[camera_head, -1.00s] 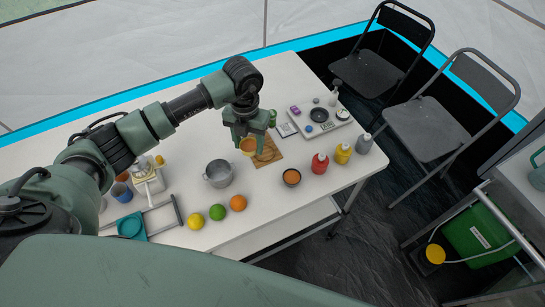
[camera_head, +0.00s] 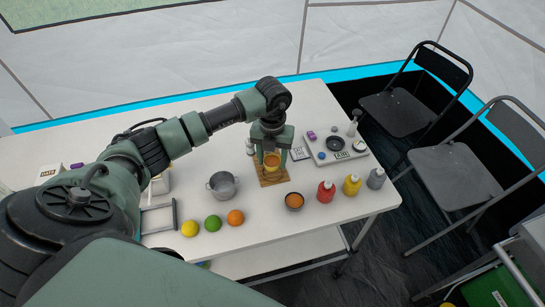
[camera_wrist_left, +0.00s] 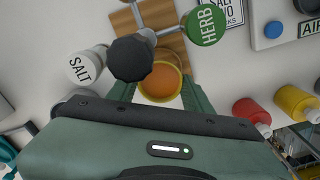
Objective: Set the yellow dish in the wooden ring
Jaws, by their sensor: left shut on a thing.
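My left gripper (camera_head: 271,155) points down over the brown wooden board (camera_head: 274,181) on the white table. It is shut on the yellow dish (camera_head: 271,163), which has an orange-brown inside. In the left wrist view the dish (camera_wrist_left: 161,80) sits between the two green fingers, and part of the wooden piece (camera_wrist_left: 158,14) shows behind it. The dish and gripper cover the board's middle, so the ring is mostly hidden. I cannot tell whether the dish touches the wood. My right gripper is in neither view.
A salt shaker (camera_wrist_left: 84,66) and a green-lidded herb shaker (camera_wrist_left: 205,25) stand close to the gripper. Red (camera_head: 326,191), yellow (camera_head: 352,185) and grey (camera_head: 376,178) bottles stand right. A grey tray (camera_head: 336,140) lies behind.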

